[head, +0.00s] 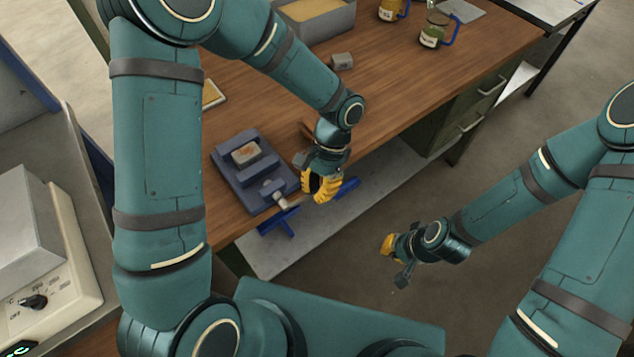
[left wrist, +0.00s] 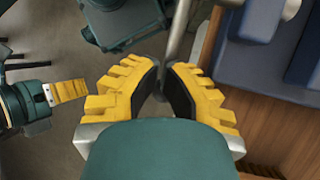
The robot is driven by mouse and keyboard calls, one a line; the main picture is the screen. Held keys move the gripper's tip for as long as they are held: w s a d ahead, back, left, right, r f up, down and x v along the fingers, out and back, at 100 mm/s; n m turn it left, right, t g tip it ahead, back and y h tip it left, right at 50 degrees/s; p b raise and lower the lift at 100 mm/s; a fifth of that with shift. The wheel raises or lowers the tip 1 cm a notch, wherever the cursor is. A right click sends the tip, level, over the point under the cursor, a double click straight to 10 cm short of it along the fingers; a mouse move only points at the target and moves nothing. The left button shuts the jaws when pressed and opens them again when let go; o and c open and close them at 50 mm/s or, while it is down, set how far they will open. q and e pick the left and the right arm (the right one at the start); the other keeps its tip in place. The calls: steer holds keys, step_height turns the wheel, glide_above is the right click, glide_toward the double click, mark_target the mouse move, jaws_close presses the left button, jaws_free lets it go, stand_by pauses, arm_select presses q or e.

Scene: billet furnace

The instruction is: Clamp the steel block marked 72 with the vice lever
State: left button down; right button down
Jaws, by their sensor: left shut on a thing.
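The blue vice (head: 229,178) is at the near edge of the wooden bench. A small steel block (head: 246,152) sits between its jaws; its number is not readable. My left gripper (head: 322,187) is in front of the vice, its yellow fingers shut on the vice lever. In the left wrist view the lever (left wrist: 178,35) shows as a grey rod running up from between the fingertips (left wrist: 165,85). The fingers hide part of it in the head view. My right gripper (head: 394,259) is open and empty, over the floor away from the bench.
Another grey block (head: 342,61) lies further back on the bench (head: 398,82). A grey bin (head: 318,24) and jars with blue handles (head: 435,30) stand at the back. A machine with a knob (head: 45,270) is at left. Floor right of the bench is free.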

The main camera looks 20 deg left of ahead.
arm_select(q)
steer(key=shift+s+a+f+g+y+p, duration=0.15)
steer(key=shift+f+g+y+p, duration=0.15)
steer(key=shift+f+g+y, duration=0.65)
arm_select(e)
steer(key=shift+w+r, duration=0.1)
steer(key=shift+r, duration=0.35)
arm_select(q)
steer(key=shift+r+h, duration=0.1)
steer(key=shift+h, duration=0.15)
steer(key=shift+r, duration=0.1)
arm_select(e)
steer(key=shift+r, duration=0.1)
